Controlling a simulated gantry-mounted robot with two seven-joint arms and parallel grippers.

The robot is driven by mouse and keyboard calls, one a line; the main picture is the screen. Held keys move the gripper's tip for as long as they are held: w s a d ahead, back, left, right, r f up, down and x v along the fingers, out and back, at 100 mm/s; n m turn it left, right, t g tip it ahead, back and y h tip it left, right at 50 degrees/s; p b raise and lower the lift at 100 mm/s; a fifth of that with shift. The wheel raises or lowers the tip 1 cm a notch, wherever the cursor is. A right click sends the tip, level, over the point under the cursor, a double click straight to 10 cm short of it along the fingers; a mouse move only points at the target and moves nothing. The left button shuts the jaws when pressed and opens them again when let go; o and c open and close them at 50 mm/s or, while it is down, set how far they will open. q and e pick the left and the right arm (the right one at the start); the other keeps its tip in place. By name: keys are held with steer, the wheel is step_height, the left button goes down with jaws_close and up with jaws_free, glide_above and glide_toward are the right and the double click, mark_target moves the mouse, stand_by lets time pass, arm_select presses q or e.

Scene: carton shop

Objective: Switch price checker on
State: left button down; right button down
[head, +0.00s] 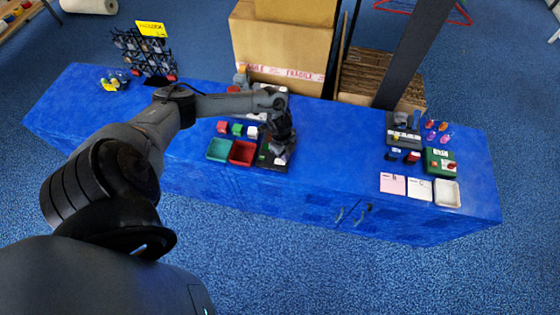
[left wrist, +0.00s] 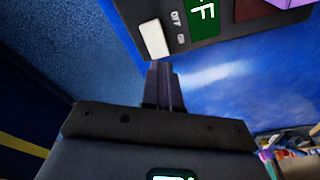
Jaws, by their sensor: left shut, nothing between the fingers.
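The price checker (head: 268,162) is a dark device on the blue table, largely hidden by my left arm in the head view. In the left wrist view part of its dark panel (left wrist: 228,30) shows at the top. It has a white switch (left wrist: 154,38), small labels beside it that seem to read OFF and ON, and a green display (left wrist: 201,18) with a letter F visible. My left gripper (head: 281,153) is shut and empty. In the left wrist view its fingertips (left wrist: 161,68) are just below the switch; I cannot tell whether they touch the panel. My right gripper is not in view.
A green tray (head: 219,149) and a red tray (head: 242,153) stand left of the device. Large cartons (head: 280,45) stand behind the table. A wire rack (head: 145,55) is at the left. Small items and a white tray (head: 447,193) are at the right. The table between is mostly clear.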

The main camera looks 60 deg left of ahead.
arm_select(q)
steer(key=shift+f+b, duration=0.4)
steer(key=shift+f, duration=0.15)
steer(key=shift+f+b, duration=0.35)
steer(key=shift+f, duration=0.15)
stand_by(0.4)
steer(key=shift+r, duration=0.1)
step_height(320, 180, up, 7)
steer(key=p, duration=0.7)
steer(key=shift+s, duration=0.1)
stand_by(0.4)
